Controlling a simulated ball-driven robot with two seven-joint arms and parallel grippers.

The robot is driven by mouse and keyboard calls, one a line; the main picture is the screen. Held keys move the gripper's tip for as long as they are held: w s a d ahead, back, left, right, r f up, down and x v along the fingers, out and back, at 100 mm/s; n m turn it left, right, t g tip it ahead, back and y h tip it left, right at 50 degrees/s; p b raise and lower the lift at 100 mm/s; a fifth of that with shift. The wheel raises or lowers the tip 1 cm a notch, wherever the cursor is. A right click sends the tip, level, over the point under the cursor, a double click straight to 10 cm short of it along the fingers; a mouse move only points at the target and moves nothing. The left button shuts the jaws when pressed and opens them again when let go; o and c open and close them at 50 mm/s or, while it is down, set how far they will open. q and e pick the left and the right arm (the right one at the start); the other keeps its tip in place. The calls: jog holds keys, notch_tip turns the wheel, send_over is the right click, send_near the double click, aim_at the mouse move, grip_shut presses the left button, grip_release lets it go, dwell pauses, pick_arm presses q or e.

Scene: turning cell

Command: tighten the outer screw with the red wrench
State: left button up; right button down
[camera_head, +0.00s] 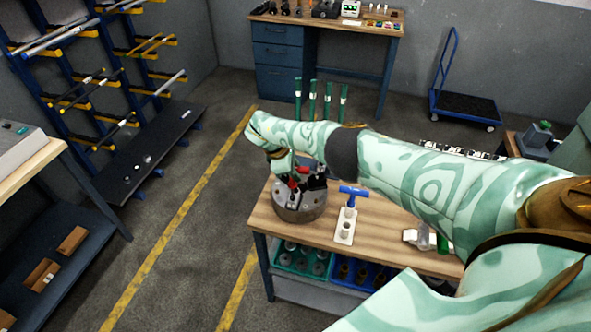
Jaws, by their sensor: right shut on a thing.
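My right arm comes in from the right over the wooden bench, and its gripper (309,183) is at the round metal chuck (299,211). The gripper is shut on the red wrench (302,170), of which only small red parts show. The wrench is at the top of the chuck; my arm and fingers hide most of it, and I cannot tell whether its tip sits in a screw. The outer screw cannot be made out at this size. My left gripper is not in view.
A blue T-handled tool (352,191) stands in a white block (345,226) just right of the chuck. Green-handled tools (328,100) stand behind my arm. Bins (300,262) sit under the bench top (385,232). Small parts (427,238) lie at its right.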

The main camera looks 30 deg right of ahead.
jog(key=shift+n+p, duration=0.6)
jog(key=shift+w+r+p, duration=0.1)
jog(key=shift+r+p, duration=0.25)
jog(key=shift+p, duration=0.05)
jog(key=shift+r+p, duration=2.05)
jog(key=shift+r, duration=0.15)
jog(key=shift+f, duration=0.1)
